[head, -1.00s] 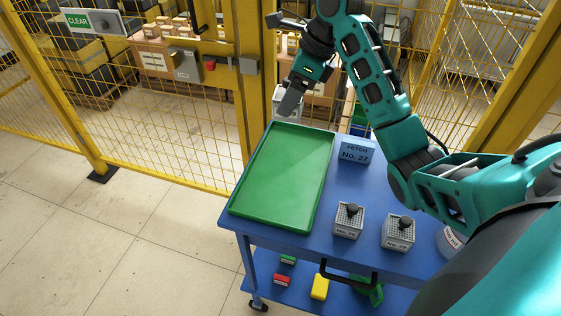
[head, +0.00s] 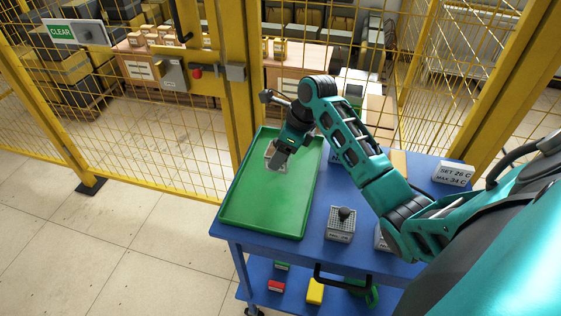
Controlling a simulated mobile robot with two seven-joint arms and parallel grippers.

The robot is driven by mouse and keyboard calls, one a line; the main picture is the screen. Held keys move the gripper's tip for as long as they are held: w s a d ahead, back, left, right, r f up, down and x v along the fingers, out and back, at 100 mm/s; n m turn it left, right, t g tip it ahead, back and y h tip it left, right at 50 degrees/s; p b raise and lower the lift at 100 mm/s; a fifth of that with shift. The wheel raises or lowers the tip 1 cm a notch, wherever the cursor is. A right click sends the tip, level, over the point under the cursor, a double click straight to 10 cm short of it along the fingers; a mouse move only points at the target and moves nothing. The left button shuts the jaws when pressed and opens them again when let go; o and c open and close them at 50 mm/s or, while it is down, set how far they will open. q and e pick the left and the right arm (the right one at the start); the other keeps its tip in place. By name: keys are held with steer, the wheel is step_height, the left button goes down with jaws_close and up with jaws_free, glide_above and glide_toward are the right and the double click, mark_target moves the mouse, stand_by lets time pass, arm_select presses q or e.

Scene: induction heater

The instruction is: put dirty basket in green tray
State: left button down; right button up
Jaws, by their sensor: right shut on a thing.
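The green tray (head: 255,215) lies on the left part of the blue cart top. My right gripper (head: 277,163) is over the far half of the tray, pointing down, and is shut on a small pale basket (head: 269,151). The basket is mostly hidden behind the fingers. I cannot tell whether it touches the tray floor. Another wire basket (head: 341,224) with a dark knob stands on the cart right of the tray. A further basket (head: 382,239) is partly hidden by my right arm. My left gripper is not in view.
Yellow mesh fencing (head: 150,130) runs behind. The tray's near half is empty.

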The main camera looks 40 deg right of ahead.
steer(key=shift+f, duration=2.05)
steer(key=shift+f, duration=0.15)
steer(key=o, duration=1.2)
steer(key=v, duration=1.2)
steer(key=shift+w+a, duration=0.1)
